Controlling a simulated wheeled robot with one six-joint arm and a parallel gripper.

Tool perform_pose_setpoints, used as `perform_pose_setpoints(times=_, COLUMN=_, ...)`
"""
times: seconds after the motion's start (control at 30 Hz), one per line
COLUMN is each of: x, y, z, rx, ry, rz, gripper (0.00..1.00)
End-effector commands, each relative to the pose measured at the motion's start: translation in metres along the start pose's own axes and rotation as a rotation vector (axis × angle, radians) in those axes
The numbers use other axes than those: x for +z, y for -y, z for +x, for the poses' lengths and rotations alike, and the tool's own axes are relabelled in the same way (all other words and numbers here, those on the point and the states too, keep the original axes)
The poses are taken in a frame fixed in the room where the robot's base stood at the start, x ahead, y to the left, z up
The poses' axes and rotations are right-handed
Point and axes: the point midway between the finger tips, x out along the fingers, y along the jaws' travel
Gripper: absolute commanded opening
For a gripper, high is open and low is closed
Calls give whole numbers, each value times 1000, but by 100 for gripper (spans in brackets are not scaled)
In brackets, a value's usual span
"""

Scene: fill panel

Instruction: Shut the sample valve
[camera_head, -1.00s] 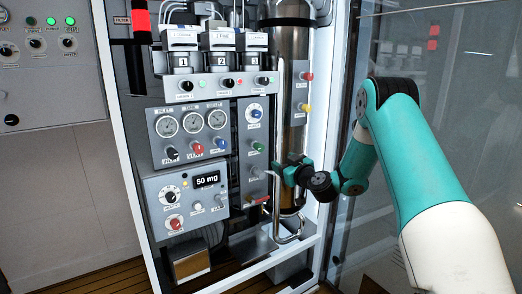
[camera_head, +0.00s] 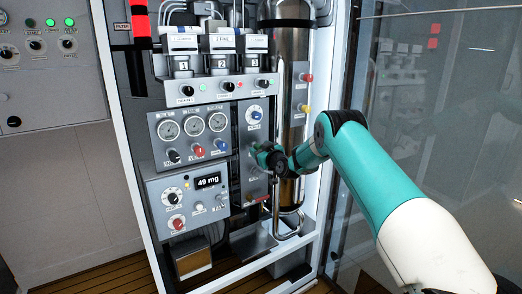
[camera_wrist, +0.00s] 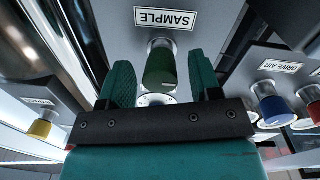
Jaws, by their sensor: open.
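The sample valve is a green knob (camera_wrist: 160,66) under a label reading SAMPLE (camera_wrist: 165,18) in the wrist view. My gripper (camera_wrist: 162,72) is open, with one teal finger on each side of the knob. I cannot tell whether either finger touches it. In the head view my gripper (camera_head: 263,155) is up against the narrow grey panel (camera_head: 255,179) and hides the green knob.
A blue knob (camera_head: 256,114) sits just above my gripper. Gauges and small knobs fill the panel (camera_head: 161,154) to the left, above a display reading 49 mg (camera_head: 208,181). A steel column (camera_head: 291,50) and pipe stand close on the right.

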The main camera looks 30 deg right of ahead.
Motion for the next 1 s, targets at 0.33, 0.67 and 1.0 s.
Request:
perform_pose_setpoints(times=0.33, x=0, y=0, z=0, rx=0, ry=0, rz=0, gripper=28)
perform_pose_setpoints(times=0.67, x=0, y=0, z=0, rx=0, ry=1, rz=14, gripper=9)
perform_pose_setpoints(times=1.0, x=2, y=0, z=0, rx=-1, ry=7, rz=175, gripper=9)
